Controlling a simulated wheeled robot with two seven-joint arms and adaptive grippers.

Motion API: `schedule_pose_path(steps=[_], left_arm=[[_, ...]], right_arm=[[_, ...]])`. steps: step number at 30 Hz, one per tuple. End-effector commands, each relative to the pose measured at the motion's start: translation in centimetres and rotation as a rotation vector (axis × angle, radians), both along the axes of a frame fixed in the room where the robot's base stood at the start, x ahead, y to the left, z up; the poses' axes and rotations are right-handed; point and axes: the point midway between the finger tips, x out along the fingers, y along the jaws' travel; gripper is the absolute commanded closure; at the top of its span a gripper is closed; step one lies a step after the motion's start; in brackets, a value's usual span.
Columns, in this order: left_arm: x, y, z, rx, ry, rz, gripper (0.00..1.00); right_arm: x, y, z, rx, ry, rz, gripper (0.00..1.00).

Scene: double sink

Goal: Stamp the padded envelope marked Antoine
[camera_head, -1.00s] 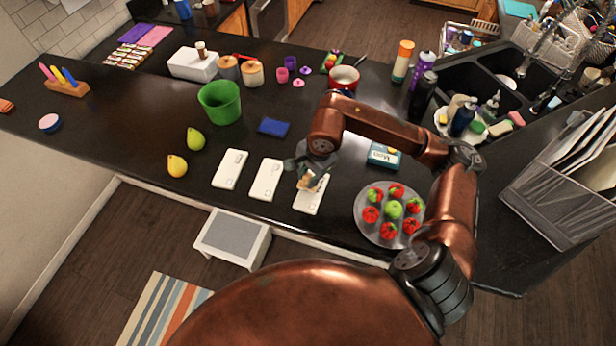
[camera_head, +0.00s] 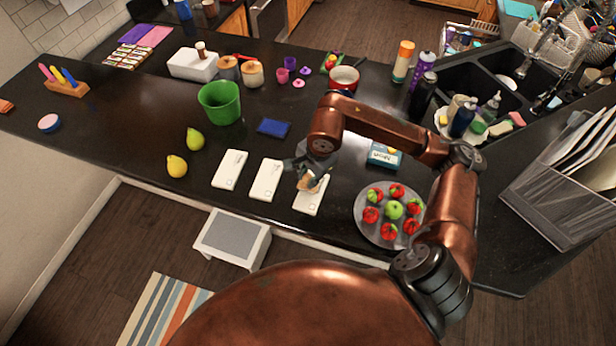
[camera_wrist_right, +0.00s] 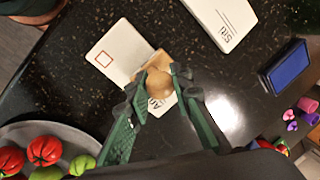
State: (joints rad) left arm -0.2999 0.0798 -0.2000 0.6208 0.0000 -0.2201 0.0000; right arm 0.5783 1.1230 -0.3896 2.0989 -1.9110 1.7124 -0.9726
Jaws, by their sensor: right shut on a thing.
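Three white padded envelopes lie in a row on the dark counter: left (camera_head: 230,169), middle (camera_head: 266,180) and right (camera_head: 309,202). My right gripper (camera_wrist_right: 158,90) is shut on a wooden stamp (camera_wrist_right: 159,79) with a round knob. The stamp is over the right envelope and hides part of its lettering; I cannot tell if they touch. In the right wrist view this envelope (camera_wrist_right: 118,50) shows a plain red outlined square and letters that seem to start with "A". A neighbouring envelope (camera_wrist_right: 222,18) has partly readable lettering. A blue ink pad (camera_head: 273,127) lies behind the envelopes. My left gripper is out of view.
A green bucket (camera_head: 220,103) and yellow-green pears (camera_head: 195,139) stand left. The counter's front edge is close.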

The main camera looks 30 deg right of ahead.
Motion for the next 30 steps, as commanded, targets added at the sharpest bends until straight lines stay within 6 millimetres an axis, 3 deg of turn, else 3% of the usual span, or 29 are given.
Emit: schedule_pose_path(steps=[24, 30], left_arm=[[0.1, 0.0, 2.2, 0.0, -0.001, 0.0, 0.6], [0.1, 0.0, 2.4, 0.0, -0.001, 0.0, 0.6]], right_arm=[[0.0, 0.0, 6.3, -0.001, -0.001, 0.0, 0.95], [0.0, 0.0, 7.0, 0.0, 0.0, 0.0, 0.95]])
